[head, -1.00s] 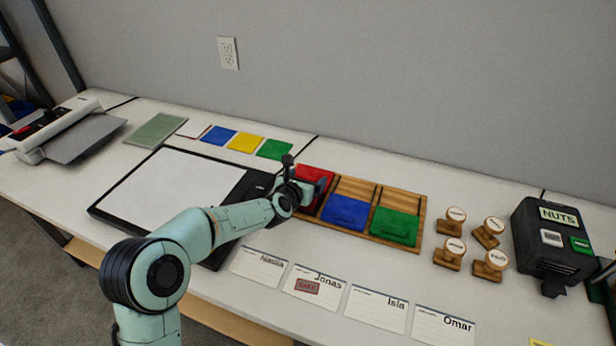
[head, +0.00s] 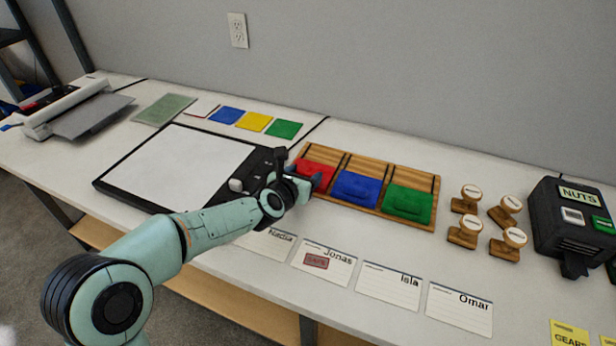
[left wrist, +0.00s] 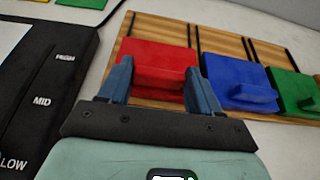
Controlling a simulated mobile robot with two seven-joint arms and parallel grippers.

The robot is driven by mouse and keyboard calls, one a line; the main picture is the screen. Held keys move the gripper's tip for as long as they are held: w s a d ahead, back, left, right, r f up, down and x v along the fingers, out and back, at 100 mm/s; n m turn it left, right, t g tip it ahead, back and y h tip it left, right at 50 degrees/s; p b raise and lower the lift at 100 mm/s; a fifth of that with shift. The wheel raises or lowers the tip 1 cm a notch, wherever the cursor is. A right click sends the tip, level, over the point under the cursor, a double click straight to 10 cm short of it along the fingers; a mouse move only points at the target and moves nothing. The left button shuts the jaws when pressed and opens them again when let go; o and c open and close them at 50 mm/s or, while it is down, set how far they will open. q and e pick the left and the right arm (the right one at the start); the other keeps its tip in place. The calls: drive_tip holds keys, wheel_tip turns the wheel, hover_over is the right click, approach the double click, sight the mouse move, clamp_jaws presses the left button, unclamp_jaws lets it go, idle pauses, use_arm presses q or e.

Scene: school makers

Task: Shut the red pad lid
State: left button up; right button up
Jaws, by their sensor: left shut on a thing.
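The red pad lid (head: 314,172) is at the left end of a wooden tray (head: 408,228). It also shows in the left wrist view (left wrist: 157,55), lying down or nearly so over its pad; I cannot tell whether it is fully seated. My left gripper (head: 311,182) reaches it from the front left. In the left wrist view its two blue fingers (left wrist: 160,72) stand on either side of the lid's front part and are shut on it. The fingers and palm hide part of the front edge. My right gripper is not in view.
Blue (head: 356,189) and green (head: 408,202) pad lids lie to the right on the tray. A black-framed board (head: 180,170) is close on the left. Name cards (head: 388,287) lie in front. Wooden stamps (head: 464,235) and a black box (head: 565,225) stand at right.

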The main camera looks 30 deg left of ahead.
use_arm(q)
drive_tip(key=shift+f, duration=0.1)
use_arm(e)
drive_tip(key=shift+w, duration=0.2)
use_arm(q)
drive_tip(key=o, duration=1.3)
drive_tip(key=shift+o, duration=1.1)
drive_tip(key=shift+s, duration=0.15)
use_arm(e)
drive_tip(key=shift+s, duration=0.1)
use_arm(q)
drive_tip(key=shift+s+r, duration=0.35)
drive_tip(key=shift+s, duration=0.1)
drive_tip(key=b+v, duration=0.1)
drive_tip(key=v, duration=0.5)
drive_tip(key=shift+d+b, duration=0.1)
drive_tip(key=shift+b, duration=0.25)
drive_tip(key=v, duration=0.6)
drive_tip(key=shift+s, duration=0.2)
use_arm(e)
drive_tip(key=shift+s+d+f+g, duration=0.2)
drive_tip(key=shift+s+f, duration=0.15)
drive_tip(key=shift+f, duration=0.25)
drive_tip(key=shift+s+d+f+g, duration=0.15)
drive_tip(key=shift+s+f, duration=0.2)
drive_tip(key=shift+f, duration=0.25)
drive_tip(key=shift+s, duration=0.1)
